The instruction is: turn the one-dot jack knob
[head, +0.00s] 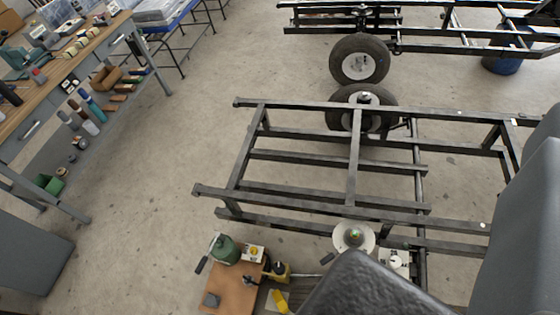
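Near the bottom centre stand several small items that may include the jack knobs; I cannot make out any dots. A green jack-like body (226,250) stands on a brown board (233,284). A white card with a yellow round part (253,251) is beside it. A black and yellow piece (279,270) is to the right. A pale disc with a green centre (354,237) is under the frame's near side. A white plate with a round knob-like part (396,261) is right of it. I cannot tell which is the one-dot knob. My gripper's fingers do not show.
A black steel trailer frame (355,155) with a wheel (360,110) fills the middle. A second frame (420,43) is at the back. A workbench with tools (70,52) stands at left. Concrete floor (150,200) between is clear. Dark shapes cover the lower right.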

